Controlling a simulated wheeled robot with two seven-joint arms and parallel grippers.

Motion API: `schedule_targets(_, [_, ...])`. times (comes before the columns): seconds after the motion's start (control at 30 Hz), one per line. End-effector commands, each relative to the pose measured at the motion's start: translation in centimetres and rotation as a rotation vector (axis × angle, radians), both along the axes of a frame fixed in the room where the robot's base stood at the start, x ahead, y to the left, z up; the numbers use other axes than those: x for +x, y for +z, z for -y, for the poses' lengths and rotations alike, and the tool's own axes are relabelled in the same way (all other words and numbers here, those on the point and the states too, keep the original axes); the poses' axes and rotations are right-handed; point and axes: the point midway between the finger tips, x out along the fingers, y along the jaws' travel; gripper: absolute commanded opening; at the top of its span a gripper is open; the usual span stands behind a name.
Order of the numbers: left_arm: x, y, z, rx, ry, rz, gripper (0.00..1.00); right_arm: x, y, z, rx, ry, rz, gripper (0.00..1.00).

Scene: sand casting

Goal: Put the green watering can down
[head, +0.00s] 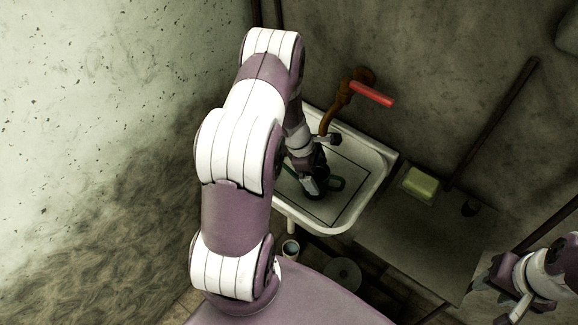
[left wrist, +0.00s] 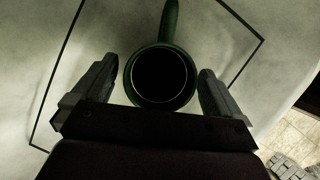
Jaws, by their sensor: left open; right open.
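The green watering can (head: 337,184) stands in the white sink (head: 376,184), within a dark rectangular outline on the basin floor. My left gripper (head: 312,186) reaches down into the sink at the can and hides part of it. In the left wrist view the can (left wrist: 160,47) is seen from above, with its round dark opening between the two fingers and a green spout or handle pointing away. My left gripper (left wrist: 158,72) is open, with visible gaps between its fingers and the can. My right gripper (head: 500,286) is open and empty at the lower right, away from the sink.
A rusty tap (head: 340,101) with a red handle (head: 372,94) rises behind the sink.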

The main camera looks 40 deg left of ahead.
Motion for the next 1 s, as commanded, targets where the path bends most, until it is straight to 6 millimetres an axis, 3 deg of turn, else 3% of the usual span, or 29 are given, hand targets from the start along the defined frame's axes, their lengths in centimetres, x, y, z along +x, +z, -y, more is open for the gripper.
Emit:
schedule_targets(0.2, [-2.2,-0.5,-5.6,0.001,0.007,0.001,1.0,0.0,-1.4,0.0,0.0,0.0,0.0,0.43])
schedule_targets(0.43, [-4.1,-0.3,-9.9,0.0,0.004,0.0,1.0,0.0,-2.1,0.0,0.0,0.0,0.0,0.43])
schedule_targets(0.6, [-4.5,-0.2,-11.0,0.0,0.001,0.001,1.0,0.0,-2.2,0.0,0.0,0.0,0.0,0.43])
schedule_targets(1.0, [-4.6,-0.2,-11.0,0.0,0.001,0.0,1.0,0.0,-2.2,0.0,0.0,0.0,0.0,0.43])
